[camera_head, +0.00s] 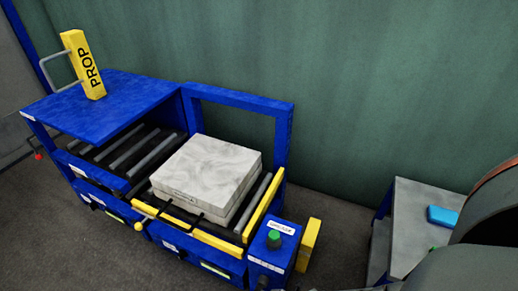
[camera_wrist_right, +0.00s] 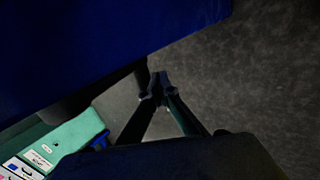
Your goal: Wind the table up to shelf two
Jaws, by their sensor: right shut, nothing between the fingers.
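The blue roller table (camera_head: 185,92) stands at left centre in the head view, with dark rollers (camera_head: 135,145) and yellow edge bars (camera_head: 264,203). A pale marbled slab (camera_head: 208,172) lies on its rollers. A yellow-knobbed handle (camera_head: 139,225) sits at its front edge. I cannot tell a crank or the shelf numbers. My right gripper (camera_wrist_right: 161,88) shows in the right wrist view, its fingers together and empty, over the dark floor beside a blue surface (camera_wrist_right: 110,35). My left gripper is not in view.
A yellow PROP block (camera_head: 84,66) with a grey handle stands on the blue top plate. A blue box with a green button (camera_head: 273,238) is at the table's right end. A grey bench (camera_head: 412,215) holds a blue object (camera_head: 442,216). Floor shows between them.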

